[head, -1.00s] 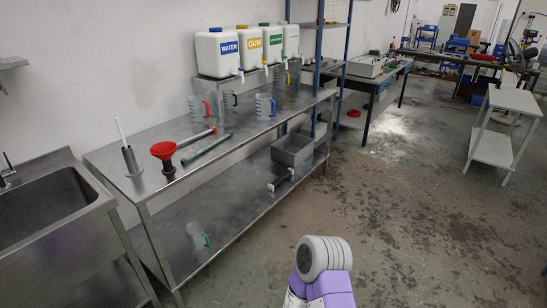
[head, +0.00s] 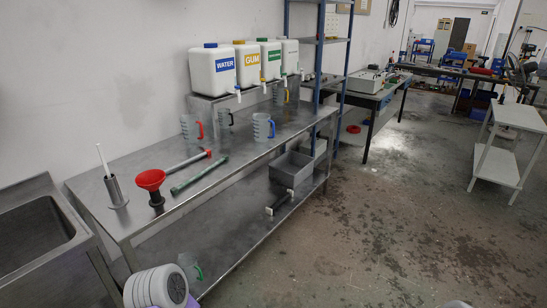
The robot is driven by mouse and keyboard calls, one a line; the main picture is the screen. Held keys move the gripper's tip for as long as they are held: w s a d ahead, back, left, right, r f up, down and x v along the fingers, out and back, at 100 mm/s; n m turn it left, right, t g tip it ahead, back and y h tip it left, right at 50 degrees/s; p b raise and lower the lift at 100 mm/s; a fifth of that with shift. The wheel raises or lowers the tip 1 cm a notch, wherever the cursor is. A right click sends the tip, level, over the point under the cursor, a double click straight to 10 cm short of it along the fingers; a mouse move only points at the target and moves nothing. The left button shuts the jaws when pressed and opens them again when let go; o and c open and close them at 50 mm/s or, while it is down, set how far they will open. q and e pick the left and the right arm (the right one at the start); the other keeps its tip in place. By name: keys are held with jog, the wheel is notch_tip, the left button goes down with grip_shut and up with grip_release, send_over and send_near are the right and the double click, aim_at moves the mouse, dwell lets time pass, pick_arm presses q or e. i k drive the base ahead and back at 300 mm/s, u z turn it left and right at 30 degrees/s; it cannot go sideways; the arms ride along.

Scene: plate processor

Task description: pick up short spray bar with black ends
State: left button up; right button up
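A short bar with dark ends (head: 279,202) lies on the lower shelf of the steel table, near its front edge and just in front of the grey bin. On the tabletop, a longer pale bar with a red end (head: 188,161) lies beside a green bar (head: 199,175). Neither of my grippers is in view. Only a rounded white and purple part of my arm shows at the bottom left, and a small pale piece at the bottom edge on the right.
The steel table (head: 135,223) holds a red funnel (head: 151,180), an upright holder with a white rod (head: 113,185) and several jugs. A grey bin (head: 291,168) stands on the lower shelf (head: 215,235). A sink (head: 35,230) is at left. The floor (head: 350,240) to the right is clear.

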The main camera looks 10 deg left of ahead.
aim_at(174, 190)
jog(key=z, duration=0.4)
jog(key=i, duration=1.95)
jog(key=u, duration=1.1)
jog(key=i, duration=1)
jog(key=u, duration=0.9)
